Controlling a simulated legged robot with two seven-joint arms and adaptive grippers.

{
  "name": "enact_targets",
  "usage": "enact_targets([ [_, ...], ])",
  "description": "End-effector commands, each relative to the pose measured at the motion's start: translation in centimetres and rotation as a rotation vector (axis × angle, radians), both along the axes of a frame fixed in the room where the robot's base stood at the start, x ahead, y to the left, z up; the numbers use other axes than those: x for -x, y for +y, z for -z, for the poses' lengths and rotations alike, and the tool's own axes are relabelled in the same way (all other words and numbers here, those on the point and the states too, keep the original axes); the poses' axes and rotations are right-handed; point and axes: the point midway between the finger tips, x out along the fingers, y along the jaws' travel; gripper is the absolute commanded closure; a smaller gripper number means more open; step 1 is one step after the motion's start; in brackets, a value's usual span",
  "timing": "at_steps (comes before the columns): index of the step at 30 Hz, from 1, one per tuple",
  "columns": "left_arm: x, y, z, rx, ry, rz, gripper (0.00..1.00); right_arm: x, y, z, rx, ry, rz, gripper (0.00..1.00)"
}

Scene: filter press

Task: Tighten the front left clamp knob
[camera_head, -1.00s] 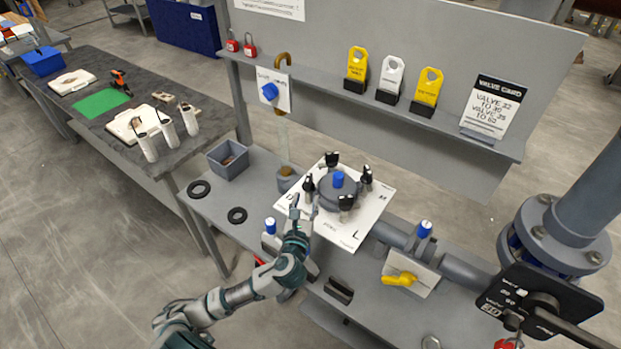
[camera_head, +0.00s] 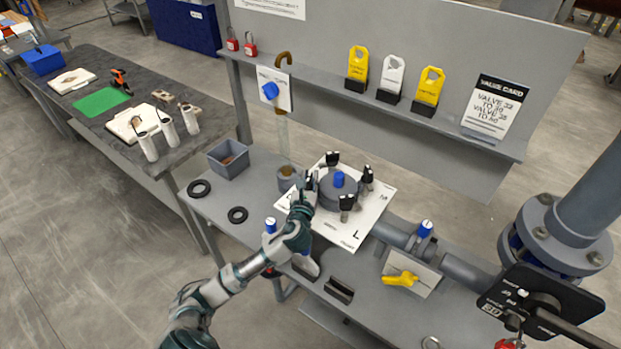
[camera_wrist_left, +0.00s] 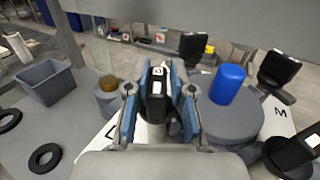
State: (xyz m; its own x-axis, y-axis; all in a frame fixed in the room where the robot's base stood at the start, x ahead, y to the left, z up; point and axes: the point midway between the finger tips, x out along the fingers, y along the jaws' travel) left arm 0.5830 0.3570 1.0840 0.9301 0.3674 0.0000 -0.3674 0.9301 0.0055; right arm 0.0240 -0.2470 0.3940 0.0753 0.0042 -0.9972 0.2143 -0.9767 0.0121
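The round grey filter housing (camera_head: 330,196) has a blue cap (camera_head: 339,179) and black clamp knobs around its rim. My left gripper (camera_head: 307,190) is at the leftmost clamp knob (camera_wrist_left: 156,98). In the left wrist view its two blue-padded fingers (camera_wrist_left: 160,92) stand on either side of this upright black knob, very close to it. I cannot tell whether they press on it. Other knobs stand at the back (camera_head: 332,158), at the right (camera_head: 367,176) and at the front (camera_head: 346,203), clear of the gripper. My right gripper is not in view.
The housing stands on a lettered white plate (camera_head: 350,234) on the grey bench. A cup (camera_head: 287,180), a grey bin (camera_head: 229,158) and black rings (camera_head: 238,215) lie to the left. A shelf panel rises behind.

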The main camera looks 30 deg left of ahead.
Motion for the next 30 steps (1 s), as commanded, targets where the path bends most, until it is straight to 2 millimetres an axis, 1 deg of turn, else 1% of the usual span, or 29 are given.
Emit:
enact_targets([
  [3, -0.1, -0.3, 0.0, 0.002, -0.001, 0.009, 1.00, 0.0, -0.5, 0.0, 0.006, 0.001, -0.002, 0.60],
  [6, -0.1, -0.3, 0.1, 0.002, 0.000, 0.008, 1.00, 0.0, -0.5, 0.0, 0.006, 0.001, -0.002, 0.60],
  [11, -0.1, -0.1, 0.1, 0.001, 0.002, 0.017, 1.00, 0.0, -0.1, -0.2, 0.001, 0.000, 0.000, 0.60],
  [17, -0.1, -0.1, 0.0, -0.001, 0.003, 0.075, 1.00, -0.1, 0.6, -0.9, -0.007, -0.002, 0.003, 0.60],
  [20, 0.0, -0.1, -0.1, -0.004, 0.004, 0.126, 1.00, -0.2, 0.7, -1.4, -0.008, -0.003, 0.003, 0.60],
  [25, 0.0, 0.0, -0.1, -0.005, 0.008, 0.258, 1.00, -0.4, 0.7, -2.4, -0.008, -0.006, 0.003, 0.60],
  [30, -0.1, 0.1, 0.1, -0.004, 0.007, 0.416, 1.00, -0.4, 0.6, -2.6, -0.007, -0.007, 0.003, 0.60],
])
